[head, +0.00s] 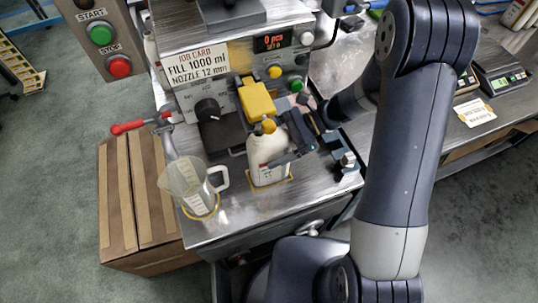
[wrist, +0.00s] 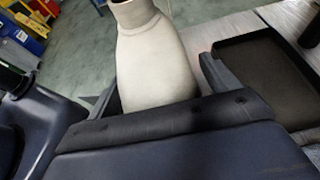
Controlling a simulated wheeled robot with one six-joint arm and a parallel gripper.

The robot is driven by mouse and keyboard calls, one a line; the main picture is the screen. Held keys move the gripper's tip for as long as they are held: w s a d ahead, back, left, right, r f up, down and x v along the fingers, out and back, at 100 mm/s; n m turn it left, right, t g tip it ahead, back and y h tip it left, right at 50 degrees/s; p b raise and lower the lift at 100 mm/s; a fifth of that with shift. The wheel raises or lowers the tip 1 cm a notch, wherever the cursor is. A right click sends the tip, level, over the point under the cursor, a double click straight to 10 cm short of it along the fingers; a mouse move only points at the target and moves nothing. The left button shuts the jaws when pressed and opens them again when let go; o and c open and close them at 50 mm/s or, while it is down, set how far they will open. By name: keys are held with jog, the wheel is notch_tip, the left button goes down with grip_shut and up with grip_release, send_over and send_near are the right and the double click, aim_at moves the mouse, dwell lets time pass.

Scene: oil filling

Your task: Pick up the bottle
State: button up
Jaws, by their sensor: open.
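A white bottle (head: 266,160) stands upright on the metal bench in front of the filling machine. A yellow ring or outline lies around its base. In the wrist view the bottle (wrist: 155,62) rises between my two gripper fingers, and its open neck is at the top edge. My gripper (head: 275,152) is open, at the bottle's right side in the head view, with a finger across its front. In the wrist view my gripper's fingers (wrist: 158,88) lie on both sides of the bottle. I cannot tell whether either finger touches it.
A clear measuring jug (head: 190,186) stands on the bench left of the bottle. The filling machine (head: 205,45), with a yellow part (head: 257,98) above and behind the bottle, is close. A black tray (wrist: 275,80) lies right in the wrist view. A cardboard box (head: 140,200) is at left.

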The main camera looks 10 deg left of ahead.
jog(key=shift+c, duration=0.2)
jog(key=c, duration=1.3)
jog(key=shift+r+p, duration=0.35)
jog(key=shift+r, duration=0.05)
jog(key=shift+s+f, duration=0.1)
